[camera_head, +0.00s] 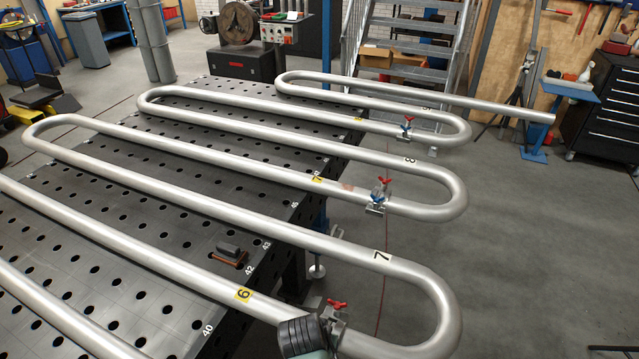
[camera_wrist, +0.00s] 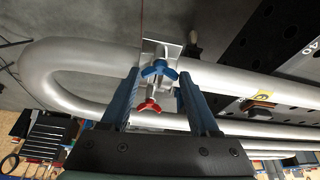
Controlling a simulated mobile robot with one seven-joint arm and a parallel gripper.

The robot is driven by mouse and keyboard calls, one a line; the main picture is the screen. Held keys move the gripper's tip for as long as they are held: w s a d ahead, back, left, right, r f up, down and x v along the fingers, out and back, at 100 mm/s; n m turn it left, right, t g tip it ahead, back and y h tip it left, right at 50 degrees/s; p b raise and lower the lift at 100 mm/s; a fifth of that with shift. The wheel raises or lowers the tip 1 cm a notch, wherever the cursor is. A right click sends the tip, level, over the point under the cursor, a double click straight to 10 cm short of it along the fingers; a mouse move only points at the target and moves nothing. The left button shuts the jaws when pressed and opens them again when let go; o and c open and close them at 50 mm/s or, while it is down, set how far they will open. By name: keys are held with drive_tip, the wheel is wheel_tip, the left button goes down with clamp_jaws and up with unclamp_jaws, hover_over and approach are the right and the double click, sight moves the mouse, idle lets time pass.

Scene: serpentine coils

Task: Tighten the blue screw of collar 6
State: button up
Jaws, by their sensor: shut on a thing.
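Collar 6 (camera_head: 333,325) is a metal clamp on the silvery pipe, past the yellow label 6 (camera_head: 243,294), near the bend at the front right. Its red wing screw (camera_head: 337,303) stands above it; it also shows in the wrist view (camera_wrist: 149,106). The blue wing screw (camera_wrist: 159,69) shows in the wrist view, between the blue fingers of my gripper (camera_wrist: 160,82), which is shut on it. In the head view my gripper (camera_head: 322,332) reaches the collar from the lower edge and hides the blue screw.
The serpentine pipe runs over a black perforated table (camera_head: 190,245). Two more collars, (camera_head: 378,196) and (camera_head: 405,131), carry red and blue screws farther back. A small clamp-like tool (camera_head: 230,253) lies on the table.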

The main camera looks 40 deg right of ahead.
drive_tip(key=o, duration=1.4)
drive_tip(key=b+v, duration=0.1)
drive_tip(key=v, duration=1.2)
